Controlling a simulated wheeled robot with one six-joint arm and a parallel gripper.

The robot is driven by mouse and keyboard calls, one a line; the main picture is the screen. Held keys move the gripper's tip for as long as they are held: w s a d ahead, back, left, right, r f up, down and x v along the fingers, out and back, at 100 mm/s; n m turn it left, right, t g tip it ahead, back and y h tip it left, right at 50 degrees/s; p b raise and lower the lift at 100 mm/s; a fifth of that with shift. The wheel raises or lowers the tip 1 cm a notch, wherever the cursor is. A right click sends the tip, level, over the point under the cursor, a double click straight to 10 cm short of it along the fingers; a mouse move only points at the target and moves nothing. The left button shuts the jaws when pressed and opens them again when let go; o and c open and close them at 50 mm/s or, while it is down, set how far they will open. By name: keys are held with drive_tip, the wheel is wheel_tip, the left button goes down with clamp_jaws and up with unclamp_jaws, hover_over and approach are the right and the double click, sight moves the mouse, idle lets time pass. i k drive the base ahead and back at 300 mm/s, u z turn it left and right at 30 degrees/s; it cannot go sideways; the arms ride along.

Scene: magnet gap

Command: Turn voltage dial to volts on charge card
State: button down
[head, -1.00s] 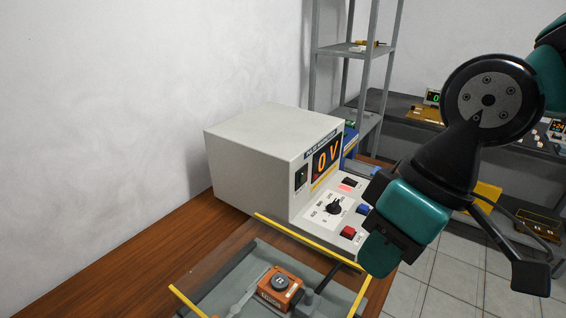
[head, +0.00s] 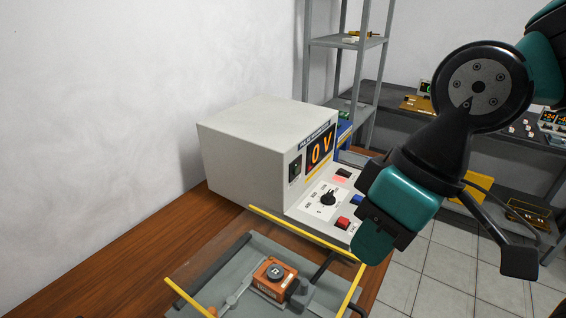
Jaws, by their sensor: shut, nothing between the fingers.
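The voltage dial (head: 327,198) is a black knob on a white scale plate, on the sloping front panel of a grey power unit (head: 245,150). The small scale figures are hard to read. The unit's display (head: 320,149) shows an orange 0 V. My gripper (head: 372,243), teal and black, hangs to the right of the dial and lower in the picture, in front of the panel's right edge. It is shut and empty, and it is apart from the dial. Its fingertips are poorly seen from here. I cannot make out a charge card.
A red button (head: 343,223), a blue button (head: 357,200) and a dark switch (head: 295,168) are near the dial. An orange block (head: 274,278) sits in a yellow-edged clear-covered fixture in front. A grey shelf rack (head: 345,42) and bench stand behind. Bare wooden table (head: 130,255) is at left.

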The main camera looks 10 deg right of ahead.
sight(328, 199)
drive_tip(key=z, duration=1.05)
drive_tip(key=k, duration=0.5)
drive_tip(key=z, duration=0.7)
drive_tip(key=i, duration=0.85)
drive_tip(key=u, duration=1)
drive_tip(key=i, duration=0.45)
drive_tip(key=u, duration=0.5)
